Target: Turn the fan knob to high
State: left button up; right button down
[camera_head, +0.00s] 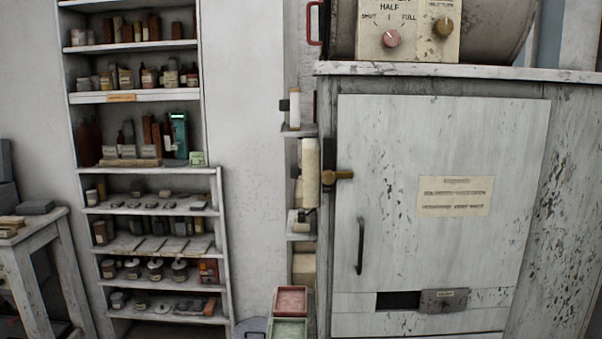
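Two knobs sit on cream label plates at the top of the view, on the front of a rounded metal housing (503,30). The left one is a pink knob (391,38) under the words "SHUT", "HALF" and "FULL". The right one is a brass knob (443,27), and its label is cut off and too small to read surely. No label reading "fan" or "high" shows, so I cannot tell which knob is the fan knob. Neither of my grippers is in view.
The housing stands on a worn white cabinet (385,130) with a brass latch (338,175) and a dark handle (361,246). Shelves (150,171) of jars stand at left, beside a small table (38,222). Pink (290,289) and green trays (289,321) are at the bottom.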

aim_at(295, 171)
jog(key=j+z, duration=0.25)
jog(key=j, duration=0.5)
jog(key=k+j+z, duration=0.2)
jog(key=j, duration=0.6)
jog(key=i, duration=0.1)
